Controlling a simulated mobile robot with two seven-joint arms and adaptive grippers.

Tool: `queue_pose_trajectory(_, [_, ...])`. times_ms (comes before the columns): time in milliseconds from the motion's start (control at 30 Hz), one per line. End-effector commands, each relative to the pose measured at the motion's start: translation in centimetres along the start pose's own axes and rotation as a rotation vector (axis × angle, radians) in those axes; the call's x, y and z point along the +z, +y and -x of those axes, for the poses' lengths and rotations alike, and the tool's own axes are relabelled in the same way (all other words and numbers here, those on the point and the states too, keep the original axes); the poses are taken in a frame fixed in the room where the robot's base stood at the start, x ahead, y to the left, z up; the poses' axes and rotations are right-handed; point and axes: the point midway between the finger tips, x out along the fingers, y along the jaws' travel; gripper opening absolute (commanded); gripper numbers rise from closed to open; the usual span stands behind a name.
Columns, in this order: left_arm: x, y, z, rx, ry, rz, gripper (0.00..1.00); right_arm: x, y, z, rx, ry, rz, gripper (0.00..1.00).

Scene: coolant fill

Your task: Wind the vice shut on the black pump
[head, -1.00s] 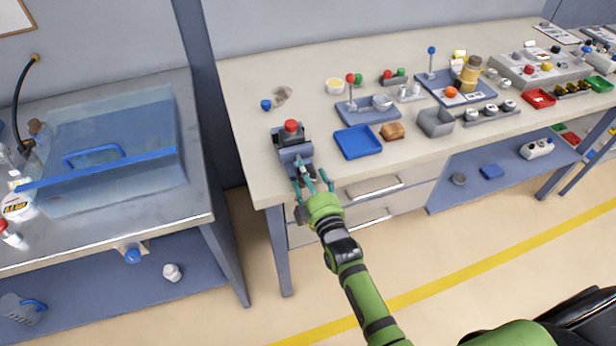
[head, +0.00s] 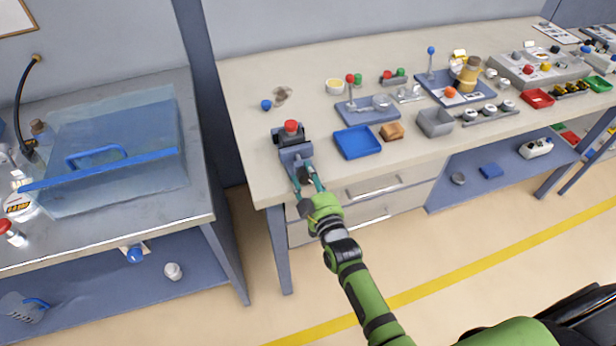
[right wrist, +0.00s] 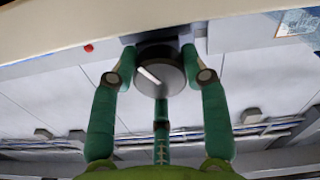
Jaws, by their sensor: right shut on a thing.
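The black pump (head: 287,137) with a red cap stands at the bench's left front, in the blue-grey vice (head: 296,154). Whether the jaws touch the pump is too small to tell. My right gripper (head: 305,184) is at the vice's front, just off the bench edge. In the right wrist view its green fingers (right wrist: 157,80) are shut around a round dark knob (right wrist: 172,58) with a white stripe on its face. My left gripper is not in view.
A blue tray (head: 358,143) and a brown block (head: 391,131) lie right of the vice. A small blue cap (head: 266,105) lies behind it. Drawers (head: 372,186) are under the bench edge, near my right gripper. The bench left of the vice is clear.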

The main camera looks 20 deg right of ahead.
Motion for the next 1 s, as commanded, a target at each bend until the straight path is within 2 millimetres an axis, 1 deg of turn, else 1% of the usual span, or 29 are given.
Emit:
queue_pose_trajectory(100, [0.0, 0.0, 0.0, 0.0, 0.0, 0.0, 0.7, 0.1, 0.0, 0.0, -0.001, -0.002, 0.002, 0.14])
queue_pose_trajectory(133, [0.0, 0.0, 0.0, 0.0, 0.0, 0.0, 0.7, 0.1, 0.0, 0.0, -0.001, -0.002, 0.003, 0.58])
queue_pose_trajectory(167, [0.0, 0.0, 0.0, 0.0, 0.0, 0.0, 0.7, 0.1, 0.0, 0.0, -0.001, -0.002, 0.003, 0.7])
queue_pose_trajectory(467, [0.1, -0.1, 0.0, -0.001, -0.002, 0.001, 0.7, 0.1, 0.0, 0.0, -0.001, -0.001, 0.004, 0.7])
queue_pose_trajectory(600, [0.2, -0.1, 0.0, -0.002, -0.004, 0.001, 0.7, 0.1, 0.0, 0.6, -0.001, -0.001, 0.005, 0.7])
queue_pose_trajectory(667, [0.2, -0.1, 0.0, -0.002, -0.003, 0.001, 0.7, 0.2, -0.1, 1.4, -0.001, -0.003, 0.004, 0.7])
queue_pose_trajectory(767, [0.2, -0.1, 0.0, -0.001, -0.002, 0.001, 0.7, 0.1, -0.1, 3.2, -0.002, -0.003, 0.004, 0.7])
queue_pose_trajectory(1000, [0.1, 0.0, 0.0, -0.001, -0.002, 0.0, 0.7, 0.2, -0.1, 8.4, -0.002, -0.005, 0.005, 0.7])
